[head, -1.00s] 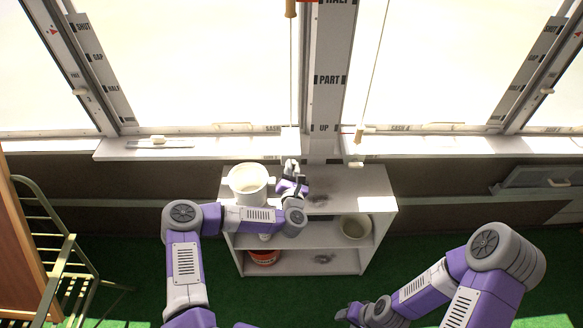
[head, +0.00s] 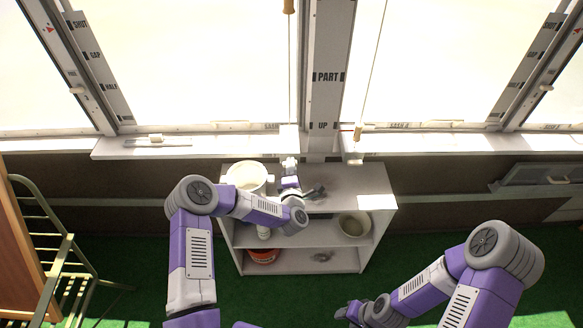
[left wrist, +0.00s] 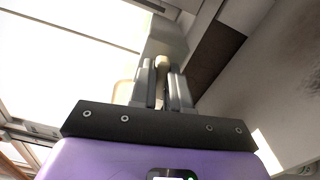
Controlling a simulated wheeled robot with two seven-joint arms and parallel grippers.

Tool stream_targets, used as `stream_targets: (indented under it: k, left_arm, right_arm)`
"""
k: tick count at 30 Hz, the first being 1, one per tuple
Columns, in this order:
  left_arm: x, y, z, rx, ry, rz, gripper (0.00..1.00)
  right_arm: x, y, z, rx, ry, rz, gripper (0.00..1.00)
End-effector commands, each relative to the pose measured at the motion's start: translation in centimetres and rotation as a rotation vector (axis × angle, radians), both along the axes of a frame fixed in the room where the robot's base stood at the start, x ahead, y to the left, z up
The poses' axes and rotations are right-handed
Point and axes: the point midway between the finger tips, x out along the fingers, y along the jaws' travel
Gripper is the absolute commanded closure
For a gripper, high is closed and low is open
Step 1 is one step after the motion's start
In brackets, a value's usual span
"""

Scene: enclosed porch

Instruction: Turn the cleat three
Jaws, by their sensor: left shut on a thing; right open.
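My left gripper (head: 289,163) is at the back edge of the white shelf, just below the window sill. In the left wrist view its fingers (left wrist: 162,88) are closed around a small cream piece (left wrist: 162,62), which looks like a cleat. The fingers hide most of it, and no number on it can be read. In the head view my gripper covers that spot. Another small pale fitting (head: 355,160) sits under the sill to the right. My right gripper (head: 346,312) is low at the bottom of the head view, open and away from the shelf.
The white shelf (head: 376,187) holds a white bucket (head: 247,178), close to my left gripper, and a pale pot (head: 354,224). A red pot (head: 262,256) stands lower. A cord with a handle (head: 361,130) hangs at the right window. A green metal rack (head: 58,262) stands left.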

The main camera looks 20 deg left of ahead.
Motion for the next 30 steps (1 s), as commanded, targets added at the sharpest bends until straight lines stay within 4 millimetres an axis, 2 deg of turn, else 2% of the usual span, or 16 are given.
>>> stream_targets:
  k: [12, 28, 29, 30]
  left_arm:
    - [-0.06, 0.08, -0.26, 0.174, 0.054, 0.001, 1.0]
    - [-0.07, 0.08, -0.28, 0.197, 0.061, 0.001, 1.0]
    - [-0.07, 0.08, -0.28, 0.197, 0.061, 0.001, 0.83]
    - [-0.07, 0.08, -0.28, 0.197, 0.061, 0.001, 0.76]
  right_arm:
    - [0.0, 0.0, -0.52, 0.0, 0.0, 0.0, 0.53]
    - [0.0, 0.0, -0.56, 0.0, 0.0, 0.0, 0.53]
    - [0.0, 0.0, -0.56, 0.0, 0.0, 0.0, 0.53]
    - [0.0, 0.0, -0.56, 0.0, 0.0, 0.0, 0.53]
